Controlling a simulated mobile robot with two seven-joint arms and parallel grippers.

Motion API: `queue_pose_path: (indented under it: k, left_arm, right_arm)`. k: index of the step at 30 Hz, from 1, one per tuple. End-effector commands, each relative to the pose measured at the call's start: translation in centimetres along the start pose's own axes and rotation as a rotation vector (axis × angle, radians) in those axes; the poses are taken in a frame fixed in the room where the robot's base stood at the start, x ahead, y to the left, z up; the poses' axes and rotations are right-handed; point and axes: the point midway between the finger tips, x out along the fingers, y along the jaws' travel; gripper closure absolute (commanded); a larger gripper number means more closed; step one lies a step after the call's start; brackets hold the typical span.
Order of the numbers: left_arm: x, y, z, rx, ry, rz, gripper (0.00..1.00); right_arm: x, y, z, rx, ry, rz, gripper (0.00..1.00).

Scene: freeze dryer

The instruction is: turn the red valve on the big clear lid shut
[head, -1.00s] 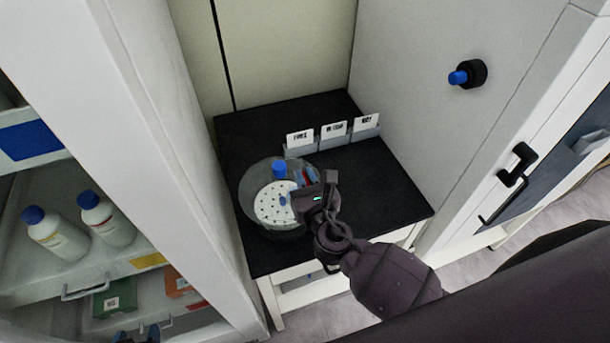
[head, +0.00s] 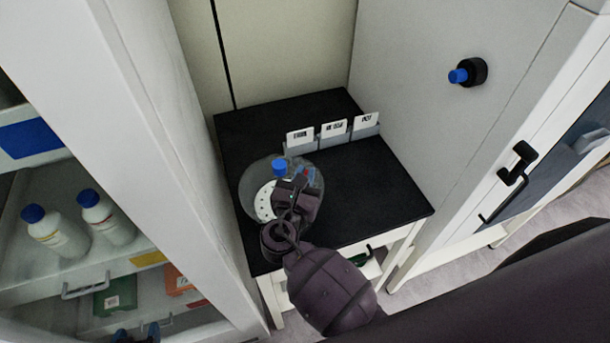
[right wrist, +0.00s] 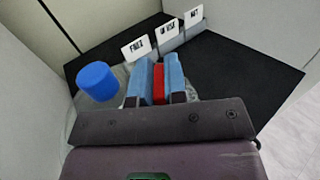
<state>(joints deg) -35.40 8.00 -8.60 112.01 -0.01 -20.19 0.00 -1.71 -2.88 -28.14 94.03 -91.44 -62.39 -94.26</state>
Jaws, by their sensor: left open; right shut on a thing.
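The big clear lid (head: 249,186) is a round transparent cover on the black table top, with a white perforated plate (head: 265,203) visible through it. A blue cylindrical stub (head: 279,166) stands at the lid and shows large in the right wrist view (right wrist: 97,82). My right gripper (right wrist: 159,76) is shut on the red valve (right wrist: 159,84), which sits between its two blue fingers. In the head view my right gripper (head: 304,177) is over the right side of the lid and mostly hides the valve. My left gripper (head: 137,333) is open at the bottom left edge, mostly cut off.
Three labelled cards in grey holders (head: 333,137) stand behind the lid on the black table (head: 365,185). A cabinet with white bottles (head: 55,232) is at left. A white unit with a blue-tipped black knob (head: 468,73) and black handle is at right.

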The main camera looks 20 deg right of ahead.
Motion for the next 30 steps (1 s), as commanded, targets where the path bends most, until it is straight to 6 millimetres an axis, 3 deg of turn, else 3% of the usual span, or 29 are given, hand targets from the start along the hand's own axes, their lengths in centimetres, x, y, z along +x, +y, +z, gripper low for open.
queue_pose_path:
  k: [13, 14, 19, 30]
  left_arm:
    - [-0.01, -0.01, -0.02, 0.000, 0.000, 0.000, 0.39]
    - [-0.01, -0.01, -0.02, 0.000, 0.000, 0.000, 0.39]
    - [-0.01, -0.01, -0.02, 0.000, 0.000, 0.000, 0.39]
    - [0.08, 0.00, 0.06, 0.000, 0.001, 0.000, 0.39]
  right_arm:
    - [0.04, -0.01, 0.07, 0.001, -0.002, -0.010, 1.00]
    - [0.04, -0.01, 0.07, 0.001, -0.002, -0.010, 0.86]
    - [0.04, -0.01, 0.05, 0.001, -0.001, -0.010, 0.62]
    - [-0.62, -0.02, -0.07, 0.001, 0.001, -0.010, 0.62]
